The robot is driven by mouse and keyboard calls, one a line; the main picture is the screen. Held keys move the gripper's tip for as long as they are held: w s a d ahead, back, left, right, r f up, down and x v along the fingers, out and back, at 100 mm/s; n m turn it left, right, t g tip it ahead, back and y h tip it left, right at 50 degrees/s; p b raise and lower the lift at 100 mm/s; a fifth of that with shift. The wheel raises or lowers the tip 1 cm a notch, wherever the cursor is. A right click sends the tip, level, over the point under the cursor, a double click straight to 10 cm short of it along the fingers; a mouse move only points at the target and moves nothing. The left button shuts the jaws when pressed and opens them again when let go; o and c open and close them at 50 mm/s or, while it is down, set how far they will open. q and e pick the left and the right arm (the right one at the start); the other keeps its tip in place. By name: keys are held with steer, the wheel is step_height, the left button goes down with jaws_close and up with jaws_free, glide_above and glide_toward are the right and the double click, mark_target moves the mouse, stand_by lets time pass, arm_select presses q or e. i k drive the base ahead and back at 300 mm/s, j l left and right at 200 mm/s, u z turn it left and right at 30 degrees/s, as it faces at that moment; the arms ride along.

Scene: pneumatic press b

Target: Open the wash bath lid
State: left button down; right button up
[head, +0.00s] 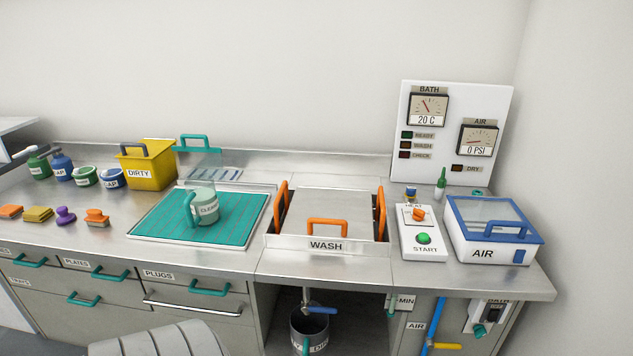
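The wash bath (290,243) is set into the steel counter right of centre, with a WASH label on its front. Its flat grey metal lid (330,203) lies over the top and looks shut. An orange handle (327,222) stands at the lid's front edge, above the label. Taller orange handles stand at the left side (279,208) and right side (382,213) of the bath. The inside of the bath is hidden. Neither of my grippers is in view.
A HEAT and START control box (423,246) and a white AIR box (490,245) stand right of the bath. A teal mat (160,225) with a CLEAN jug (205,207) lies left. A gauge panel (455,105) stands behind. Below the bath is an open bay with a bucket (309,328).

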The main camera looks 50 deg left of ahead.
mark_target(343, 215)
steer(key=k+u, duration=0.15)
steer(key=u, duration=1.4)
